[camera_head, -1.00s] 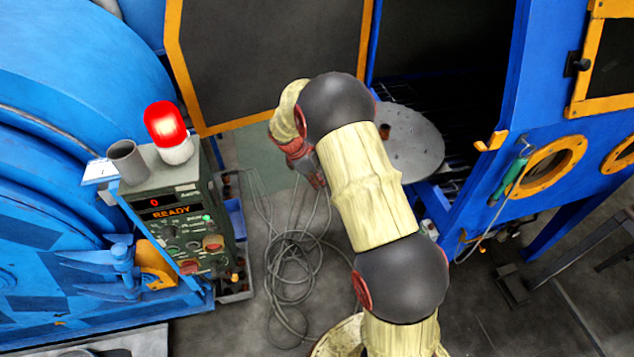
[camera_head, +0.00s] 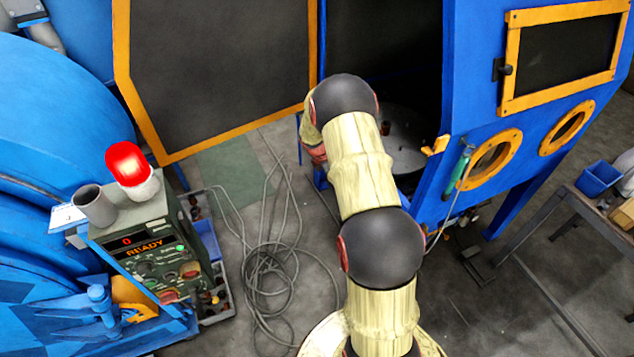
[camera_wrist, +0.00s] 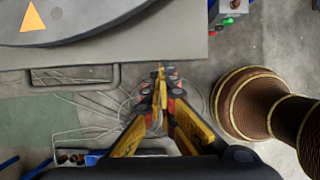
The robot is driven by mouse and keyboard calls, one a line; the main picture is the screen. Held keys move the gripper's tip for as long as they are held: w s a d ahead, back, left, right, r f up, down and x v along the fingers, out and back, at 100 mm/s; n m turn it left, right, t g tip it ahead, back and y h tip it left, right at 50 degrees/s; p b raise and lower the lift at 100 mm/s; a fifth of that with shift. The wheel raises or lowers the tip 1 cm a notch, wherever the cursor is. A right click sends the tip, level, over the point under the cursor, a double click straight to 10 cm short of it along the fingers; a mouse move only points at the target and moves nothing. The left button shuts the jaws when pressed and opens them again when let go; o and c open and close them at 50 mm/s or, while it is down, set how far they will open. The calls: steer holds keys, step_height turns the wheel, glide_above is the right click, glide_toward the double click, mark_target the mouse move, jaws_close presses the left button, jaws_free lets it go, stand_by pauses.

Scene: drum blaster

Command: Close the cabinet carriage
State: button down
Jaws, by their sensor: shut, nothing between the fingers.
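The blue cabinet (camera_head: 540,75) stands open at the right in the head view. Its carriage carries a round grey turntable (camera_head: 405,155), partly hidden by my arm and the cabinet's shadow. In the wrist view the turntable (camera_wrist: 85,15) rests on a flat grey carriage plate (camera_wrist: 185,45) at the top. A dark bar handle (camera_wrist: 75,85) runs along the plate's near edge. My gripper (camera_wrist: 160,75) is shut and empty, with its tips just right of the handle. I cannot tell whether they touch the plate. The head view hides my fingers behind my arm.
The cabinet's orange-framed door (camera_head: 225,70) hangs open at the left. A control console (camera_head: 150,245) with a lit red lamp (camera_head: 128,165) and grey cup (camera_head: 95,205) stands at lower left. Loose cables (camera_head: 270,270) lie on the floor. A bench (camera_head: 535,235) stands at right.

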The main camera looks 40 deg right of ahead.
steer(key=s+d+p, duration=0.1)
steer(key=s+d, duration=0.1)
steer(key=d, duration=0.4)
steer(key=s+d+p, duration=0.2)
steer(key=d, duration=0.5)
steer(key=s+d+p, duration=0.1)
steer(key=d, duration=0.6)
steer(key=shift+s+d+p, duration=0.25)
steer(key=shift+s+p, duration=0.05)
steer(key=shift+s, duration=0.1)
steer(key=shift+w+a, duration=0.15)
steer(key=shift+a, duration=0.05)
steer(key=a, duration=0.2)
steer(key=w+a, duration=0.1)
steer(key=a, duration=0.1)
steer(key=shift+r, duration=0.4)
steer(key=p+v, duration=0.1)
steer(key=v, duration=0.8)
